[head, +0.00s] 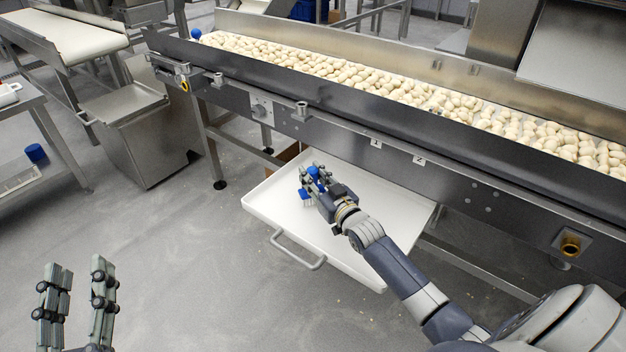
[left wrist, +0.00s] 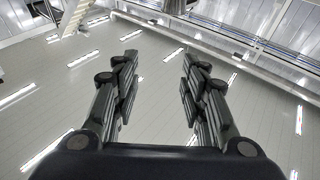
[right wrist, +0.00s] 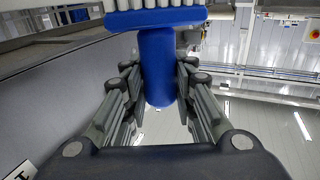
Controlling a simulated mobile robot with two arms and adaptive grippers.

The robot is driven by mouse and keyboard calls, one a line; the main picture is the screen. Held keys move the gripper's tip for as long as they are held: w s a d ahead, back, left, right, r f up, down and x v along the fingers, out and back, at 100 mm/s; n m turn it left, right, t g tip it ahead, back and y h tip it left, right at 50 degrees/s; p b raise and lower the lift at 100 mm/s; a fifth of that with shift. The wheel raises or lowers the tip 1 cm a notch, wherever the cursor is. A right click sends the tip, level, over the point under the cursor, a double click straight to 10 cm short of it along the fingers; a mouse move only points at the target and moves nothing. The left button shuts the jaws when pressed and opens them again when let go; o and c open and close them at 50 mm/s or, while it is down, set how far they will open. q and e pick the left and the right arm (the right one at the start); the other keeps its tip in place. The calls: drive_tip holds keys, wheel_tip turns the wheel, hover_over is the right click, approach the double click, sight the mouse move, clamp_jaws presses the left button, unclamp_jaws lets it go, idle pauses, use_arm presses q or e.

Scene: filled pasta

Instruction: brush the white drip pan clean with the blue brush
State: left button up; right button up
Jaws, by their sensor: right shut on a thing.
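The white drip pan (head: 268,207) is under the conveyor and sticks out at the front, with a grey handle (head: 298,252) on its front side. My right gripper (head: 312,178) is over the left part of the pan and shut on the blue brush (head: 305,195). The brush's blue handle (right wrist: 158,70) stands between the fingers in the right wrist view, its bristles (right wrist: 170,4) at the top edge. In the head view the white bristles point down at the pan; I cannot tell if they touch. My left gripper (head: 76,290) is open and empty at the lower left, fingers up.
The conveyor (head: 390,130) carries many pale pasta pieces (head: 400,95) above the pan. Its front wall overhangs the pan's back. A steel bin (head: 135,125) and a table with a blue item (head: 36,152) stand left. Crumbs lie on the floor at right. The floor in front is open.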

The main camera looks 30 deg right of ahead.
sight(313, 169)
drive_tip(key=shift+r+p, duration=0.75)
drive_tip(key=shift+r, duration=0.05)
drive_tip(key=shift+r+p, duration=0.35)
drive_tip(key=shift+r, duration=0.05)
use_arm(q)
drive_tip(key=shift+s+a+f+g+y, duration=1.35)
drive_tip(key=shift+f+g, duration=2.55)
drive_tip(key=shift+f, duration=2.9)
use_arm(e)
drive_tip(key=shift+r+p, duration=0.75)
drive_tip(key=shift+r, duration=0.05)
drive_tip(key=shift+r+p, duration=0.35)
drive_tip(key=shift+r, duration=0.05)
drive_tip(key=shift+r+p, duration=0.3)
drive_tip(key=shift+r, duration=0.05)
use_arm(q)
drive_tip(key=s+a+f+g+y, duration=0.1)
drive_tip(key=s+a+f+g, duration=0.1)
drive_tip(key=s+f+g, duration=0.2)
drive_tip(key=s+a+f+g+y, duration=0.1)
drive_tip(key=s+a+f+g, duration=0.1)
drive_tip(key=s, duration=0.7)
drive_tip(key=shift+f+n+g+p, duration=0.4)
drive_tip(key=shift+f+g, duration=0.5)
drive_tip(key=shift+f, duration=0.35)
use_arm(e)
drive_tip(key=shift+r, duration=0.4)
drive_tip(key=shift+a, duration=0.1)
